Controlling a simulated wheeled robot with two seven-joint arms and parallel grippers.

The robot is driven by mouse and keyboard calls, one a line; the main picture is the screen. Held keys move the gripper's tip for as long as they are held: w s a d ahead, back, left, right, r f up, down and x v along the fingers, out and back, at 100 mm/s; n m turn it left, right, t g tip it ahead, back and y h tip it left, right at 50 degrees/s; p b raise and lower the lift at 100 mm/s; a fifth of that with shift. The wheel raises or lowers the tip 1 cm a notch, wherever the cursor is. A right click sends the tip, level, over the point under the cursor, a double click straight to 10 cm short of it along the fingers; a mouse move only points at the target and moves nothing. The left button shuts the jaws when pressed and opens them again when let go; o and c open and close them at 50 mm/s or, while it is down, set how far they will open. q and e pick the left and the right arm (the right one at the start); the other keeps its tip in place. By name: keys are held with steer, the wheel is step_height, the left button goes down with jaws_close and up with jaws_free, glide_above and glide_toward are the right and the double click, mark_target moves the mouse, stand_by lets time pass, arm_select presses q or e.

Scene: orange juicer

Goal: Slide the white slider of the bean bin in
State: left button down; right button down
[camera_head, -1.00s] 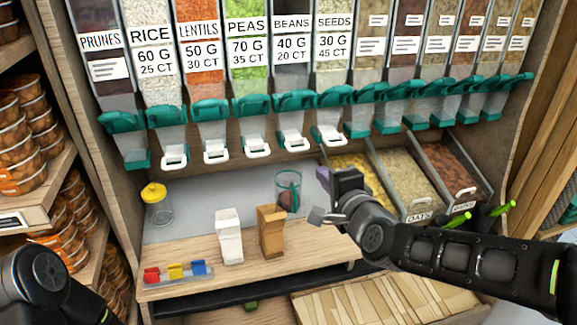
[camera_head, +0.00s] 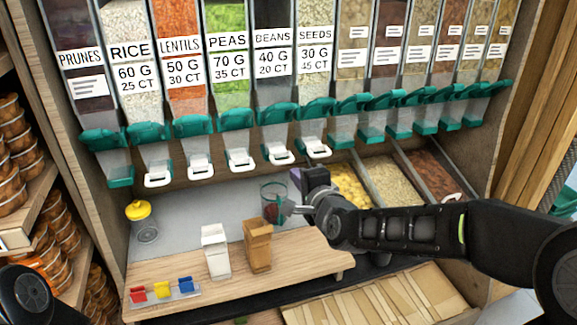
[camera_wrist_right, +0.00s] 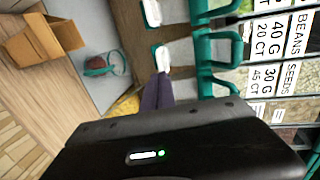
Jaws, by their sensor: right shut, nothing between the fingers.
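The bean bin (camera_head: 273,85), labelled BEANS, hangs in the row with a teal gate. Its white slider (camera_head: 278,155) sticks out below the gate. In the right wrist view, a white slider that appears to be the same one (camera_wrist_right: 161,58) is just beyond my fingertips. My right gripper (camera_head: 297,178) is shut and empty, below and slightly right of the bean slider, with a visible gap. Its purple fingers also show in the right wrist view (camera_wrist_right: 158,92). Only a dark piece of my left arm shows at bottom left; its gripper is out of view.
The seeds slider (camera_head: 317,148) and peas slider (camera_head: 240,159) stick out on either side. A clear cup (camera_head: 272,205) stands beneath the bean bin. A white carton (camera_head: 215,250), brown carton (camera_head: 257,247) and yellow-lidded jar (camera_head: 143,222) stand on the counter. Open bins lie to the right.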

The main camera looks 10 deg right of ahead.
arm_select(q)
steer(key=shift+r+p, duration=0.6)
steer(key=shift+r, duration=0.1)
arm_select(e)
steer(key=x, duration=0.6)
steer(key=shift+w, duration=0.4)
steer(key=shift+f, duration=0.15)
